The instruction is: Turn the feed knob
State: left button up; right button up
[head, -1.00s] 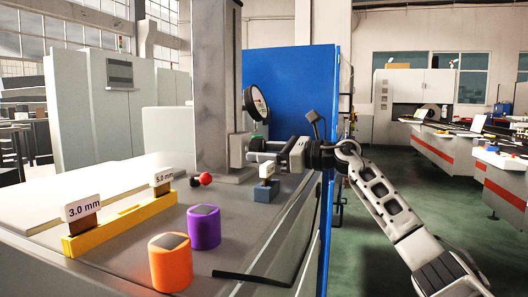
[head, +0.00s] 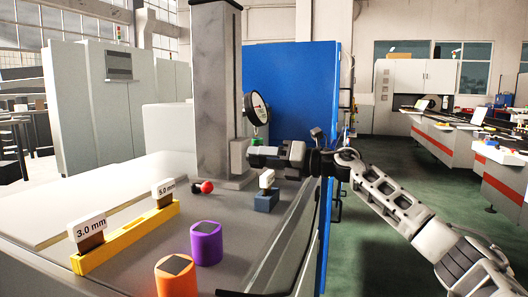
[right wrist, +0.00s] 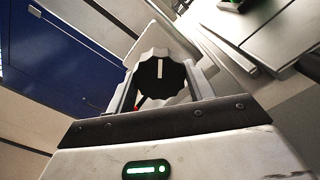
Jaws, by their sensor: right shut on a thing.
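The feed knob (right wrist: 153,82) shows in the right wrist view as a scalloped knob with a dark face and a white line, which stands about upright in the picture. My right gripper (right wrist: 163,85) is shut on it, with one finger on each side. In the head view my right gripper (head: 252,158) reaches from the right to the side of the grey column (head: 212,90), where it hides most of the knob. A dial gauge (head: 256,108) with a black rim and a red needle is just above the gripper. My left gripper is not in view.
A blue block with a white tag (head: 267,200) stands below my right gripper. A red ball-ended part (head: 207,187), a yellow rack (head: 130,237) with 3.0 mm and 5.0 mm tags, a purple cylinder (head: 206,245) and an orange cylinder (head: 177,280) are on the grey table. A blue panel (head: 300,95) stands behind.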

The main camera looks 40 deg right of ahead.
jog(key=shift+r+m+p, duration=0.2)
jog(key=shift+m+p, duration=0.35)
jog(key=shift+m, duration=0.45)
jog(key=m+p, duration=0.3)
jog(key=m, duration=0.1)
jog(key=shift+m+p, duration=0.9)
jog(key=shift+m, duration=0.2)
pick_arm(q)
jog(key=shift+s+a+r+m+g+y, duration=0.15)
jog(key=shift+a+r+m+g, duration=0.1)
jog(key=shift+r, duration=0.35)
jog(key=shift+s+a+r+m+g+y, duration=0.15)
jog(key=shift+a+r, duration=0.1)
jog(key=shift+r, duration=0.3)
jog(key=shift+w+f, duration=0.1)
pick_arm(e)
jog(key=shift+f, duration=0.1)
jog(key=o, duration=1)
jog(key=shift+s+d+f, duration=0.1)
